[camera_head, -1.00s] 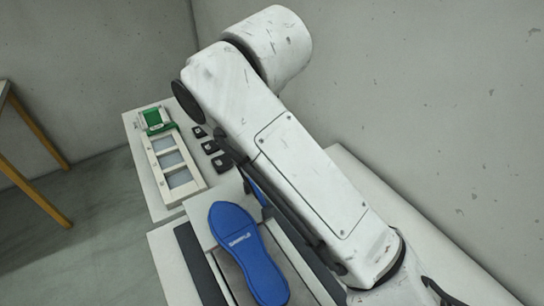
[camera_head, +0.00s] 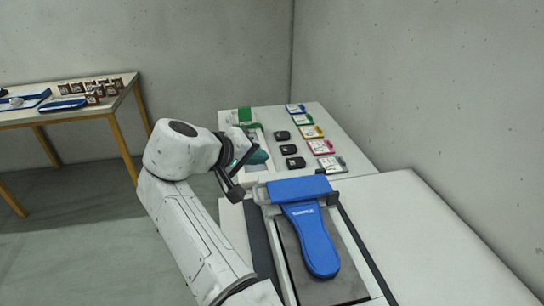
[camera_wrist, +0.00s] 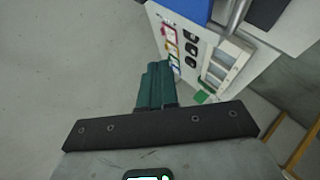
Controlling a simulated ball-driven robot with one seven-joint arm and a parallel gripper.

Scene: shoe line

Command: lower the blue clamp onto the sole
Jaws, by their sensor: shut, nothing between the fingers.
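The blue clamp (camera_head: 298,188) is a flat blue bar lying crosswise over the far end of the blue sole (camera_head: 312,238). I cannot tell whether the clamp touches the sole. The sole lies flat on a dark plate, with white lettering near its far end. My gripper (camera_head: 258,157) is left of and beyond the clamp, apart from it. Its green fingers (camera_wrist: 155,84) are together and empty in the wrist view. A blue piece at the top edge of the wrist view may be part of the clamp.
Beyond the clamp, a table (camera_head: 345,140) holds several colored cards, several black boxes (camera_head: 289,149) and a pale tray (camera_wrist: 222,62). A white surface (camera_head: 430,235) to the right is clear. A wooden-legged table (camera_head: 60,118) with small items stands at the far left.

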